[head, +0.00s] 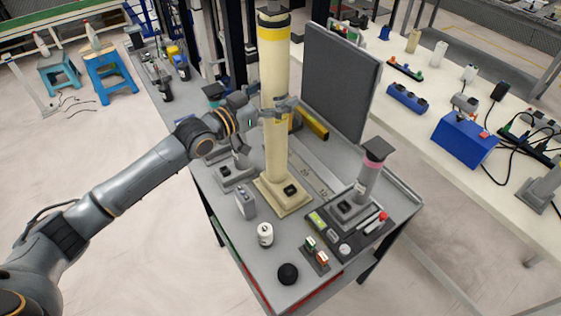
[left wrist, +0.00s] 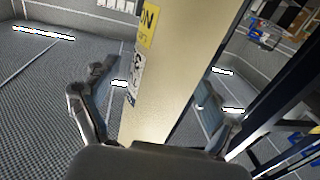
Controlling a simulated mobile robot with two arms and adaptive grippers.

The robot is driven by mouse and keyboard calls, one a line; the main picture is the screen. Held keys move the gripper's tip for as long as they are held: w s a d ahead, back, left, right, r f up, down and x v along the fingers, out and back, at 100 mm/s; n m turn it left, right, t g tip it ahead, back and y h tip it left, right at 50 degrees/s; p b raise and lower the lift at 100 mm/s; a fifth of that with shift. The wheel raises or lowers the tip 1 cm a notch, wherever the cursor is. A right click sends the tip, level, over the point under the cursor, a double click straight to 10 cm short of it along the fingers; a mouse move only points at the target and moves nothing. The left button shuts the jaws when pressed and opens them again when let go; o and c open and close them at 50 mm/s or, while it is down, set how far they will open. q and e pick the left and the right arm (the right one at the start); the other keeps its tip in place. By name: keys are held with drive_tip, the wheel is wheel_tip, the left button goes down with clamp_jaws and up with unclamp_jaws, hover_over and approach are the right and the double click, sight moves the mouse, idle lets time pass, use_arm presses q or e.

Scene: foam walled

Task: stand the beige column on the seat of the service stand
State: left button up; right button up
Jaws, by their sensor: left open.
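The beige column (head: 273,75) is tall, with yellow bands and a dark top, and looks upright. Its foot meets a square beige base (head: 297,205) with a small black part on it, apparently the seat of the service stand; I cannot tell whether it is fully seated. My left gripper (head: 280,108) is around the column at mid-height with its fingers open. In the left wrist view the column (left wrist: 165,70) passes between the two fingers of the left gripper (left wrist: 155,115), with a visible gap on the right side. My right gripper is out of view.
A dark panel (head: 340,80) stands close behind right of the column. A shorter pink-banded post (head: 369,172) stands at right. A white bench (head: 420,85) runs along the right.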

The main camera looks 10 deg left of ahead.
use_arm(q)
drive_tip(key=shift+a, duration=0.1)
drive_tip(key=c, duration=0.3)
clamp_jaws()
drive_tip(key=shift+r, duration=0.35)
drive_tip(key=shift+w, duration=0.1)
